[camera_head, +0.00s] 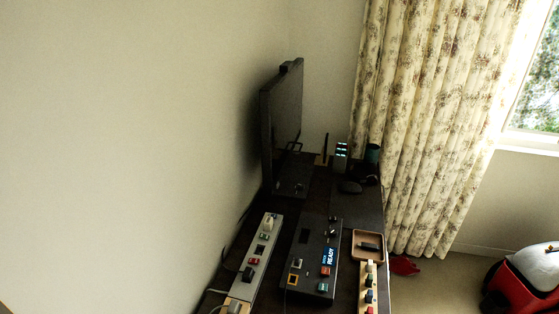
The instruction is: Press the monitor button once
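A black monitor (283,125) stands at the far left of a dark desk (340,210), seen nearly edge-on with its screen facing right. A small dark block (291,67) sits on its top edge. I cannot make out a button on the monitor itself. A dark control box (308,262) lies on the desk in front of the monitor. It has a lit blue display reading "READY" (329,256) and several small coloured buttons, including a red one (325,272). Neither of my grippers is in view.
A pale strip (258,255) with switches lies left of the box. A wooden tray (368,238) and a wooden strip with coloured pieces (369,290) lie right. A lit device (341,154) and dark cup (372,152) stand behind. A red-and-white object (525,283) is on the floor.

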